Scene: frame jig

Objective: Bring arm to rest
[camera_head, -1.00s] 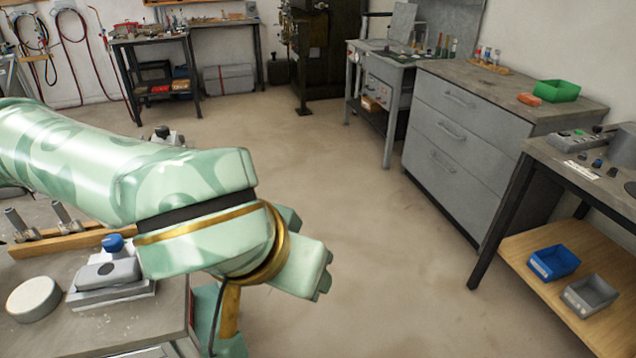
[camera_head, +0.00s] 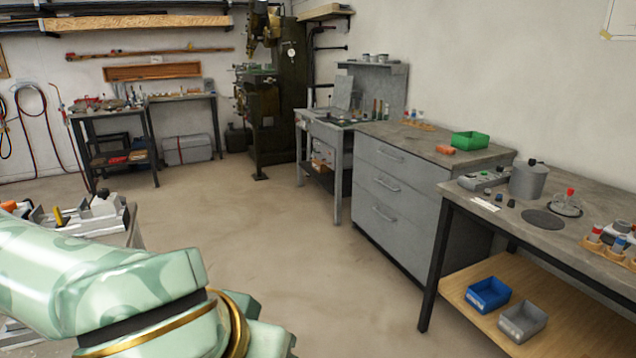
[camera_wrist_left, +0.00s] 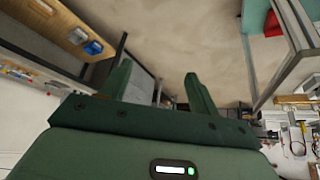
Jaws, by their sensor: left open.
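My left arm comes in from the lower left in the head view, pale green with a gold band, and its lower end runs off the bottom edge. The fingers do not show there. In the left wrist view my left gripper (camera_wrist_left: 158,88) shows two dark green fingers standing apart with nothing between them. Past the fingers are floor and furniture, seen tilted. My right gripper is in neither view.
A workbench (camera_head: 120,225) with tools stands at the left behind my arm. A grey drawer cabinet (camera_head: 385,190) and a bench (camera_head: 465,207) with a blue bin (camera_head: 488,294) on its lower shelf stand at the right. The floor (camera_head: 270,240) between is clear.

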